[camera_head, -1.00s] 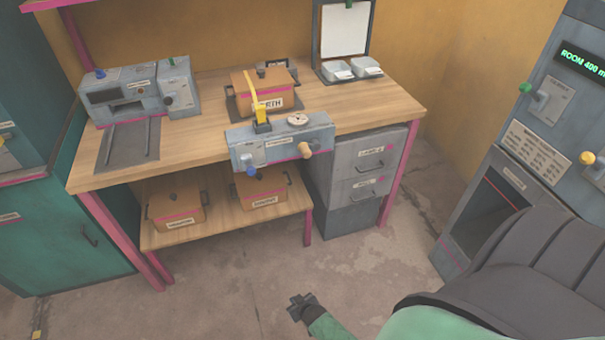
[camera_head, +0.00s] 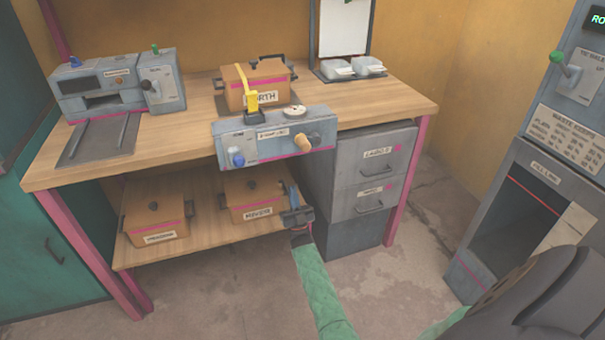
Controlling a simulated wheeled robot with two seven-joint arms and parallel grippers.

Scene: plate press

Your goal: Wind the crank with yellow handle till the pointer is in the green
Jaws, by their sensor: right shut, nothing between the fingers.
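A grey box (camera_head: 240,133) with a pink stripe is at the front edge of the wooden bench. My left gripper is not in view.
A pot marked NORTH (camera_head: 256,82) stands behind the box. Two more lidded pots, including one at left (camera_head: 155,222), are on the lower shelf. Grey drawers (camera_head: 372,168) stand right of the gripper. A grey machine (camera_head: 555,140) is at far right.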

